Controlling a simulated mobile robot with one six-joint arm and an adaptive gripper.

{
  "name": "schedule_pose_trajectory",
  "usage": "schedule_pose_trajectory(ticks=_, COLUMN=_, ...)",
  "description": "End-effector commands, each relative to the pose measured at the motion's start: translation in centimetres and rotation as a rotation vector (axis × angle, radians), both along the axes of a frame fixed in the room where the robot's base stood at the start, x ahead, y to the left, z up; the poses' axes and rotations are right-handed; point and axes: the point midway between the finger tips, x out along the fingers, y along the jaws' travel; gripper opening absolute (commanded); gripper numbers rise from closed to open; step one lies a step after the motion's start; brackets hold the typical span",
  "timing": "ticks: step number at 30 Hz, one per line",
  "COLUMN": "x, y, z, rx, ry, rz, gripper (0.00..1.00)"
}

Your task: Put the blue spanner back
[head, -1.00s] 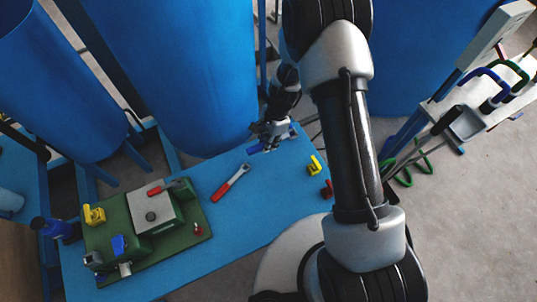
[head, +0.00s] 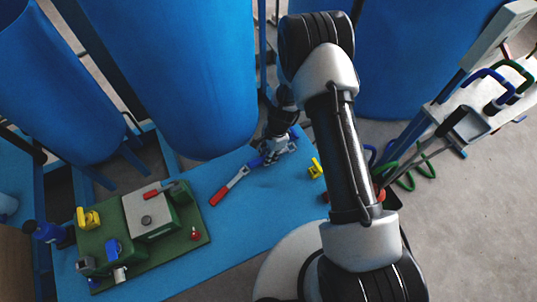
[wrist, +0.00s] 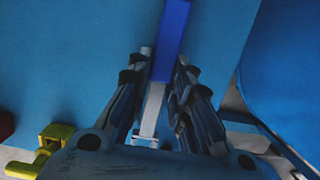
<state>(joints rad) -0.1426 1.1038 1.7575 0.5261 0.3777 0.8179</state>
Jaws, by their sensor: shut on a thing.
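My gripper (head: 272,156) is over the far part of the blue table, beyond the red-handled spanner. In the wrist view its fingers (wrist: 161,75) are closed around the blue spanner. The blue handle (wrist: 172,38) extends from the fingertips toward the top of that view, and the metal shank (wrist: 152,110) runs back between the fingers. In the head view a bit of the blue spanner (head: 256,161) shows beside the gripper, close to the red spanner's metal end. My gripper hides much of it. I cannot tell its exact height above the table.
A red-handled spanner (head: 230,187) lies on the blue table (head: 245,230). A green board (head: 175,250) with a block, yellow and blue parts stands at the left. A yellow part (head: 315,168) is right of the gripper. Large blue tanks (head: 175,70) stand behind.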

Motion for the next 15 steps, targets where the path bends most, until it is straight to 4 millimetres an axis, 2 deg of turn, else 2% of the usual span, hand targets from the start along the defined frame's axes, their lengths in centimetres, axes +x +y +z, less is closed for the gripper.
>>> schedule_pose_trajectory(ticks=9, x=0.00, y=0.00, z=-1.11, rx=0.000, ry=0.000, rz=0.000, gripper=0.00)
schedule_pose_trajectory(ticks=10, x=-0.01, y=0.00, z=-1.05, rx=0.000, ry=0.000, rz=0.000, gripper=0.21)
schedule_pose_trajectory(ticks=15, x=-0.01, y=0.00, z=-0.98, rx=0.000, ry=0.000, rz=0.000, gripper=0.32)
